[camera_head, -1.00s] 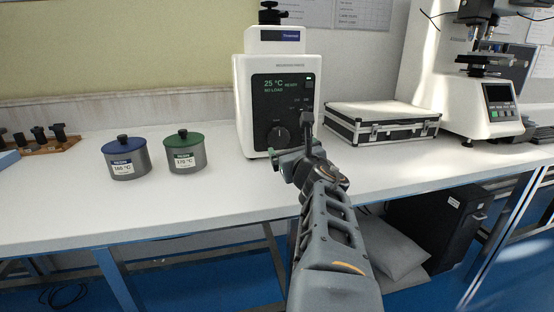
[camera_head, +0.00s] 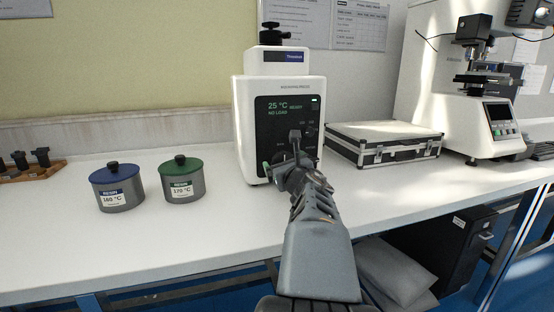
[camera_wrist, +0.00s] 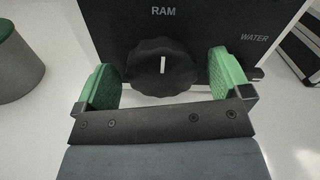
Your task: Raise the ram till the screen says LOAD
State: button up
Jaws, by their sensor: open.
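The white mounting press (camera_head: 290,82) stands on the bench. Its black front panel screen (camera_head: 283,107) reads 25 °C, READY and NO LOAD. In the wrist view the black RAM knob (camera_wrist: 162,66) has a white pointer line standing about upright. My gripper (camera_wrist: 164,86) is open, with one green-padded finger on each side of the knob. A gap shows between the knob and each finger, so it is not gripped. In the head view my gripper (camera_head: 278,172) is in front of the lower panel, and my arm hides the knob.
A blue-lidded RESIN 160 °C pot (camera_head: 117,190) and a green-lidded RESIN 170 °C pot (camera_head: 182,182) stand left of the press. A black and silver case (camera_head: 384,145) lies close on its right. A WATER label (camera_wrist: 254,37) is right of the knob.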

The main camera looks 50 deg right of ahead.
jog(key=shift+w+d, duration=0.25)
jog(key=shift+w, duration=0.25)
jog(key=shift+c, duration=0.2)
jog(key=c, duration=0.9)
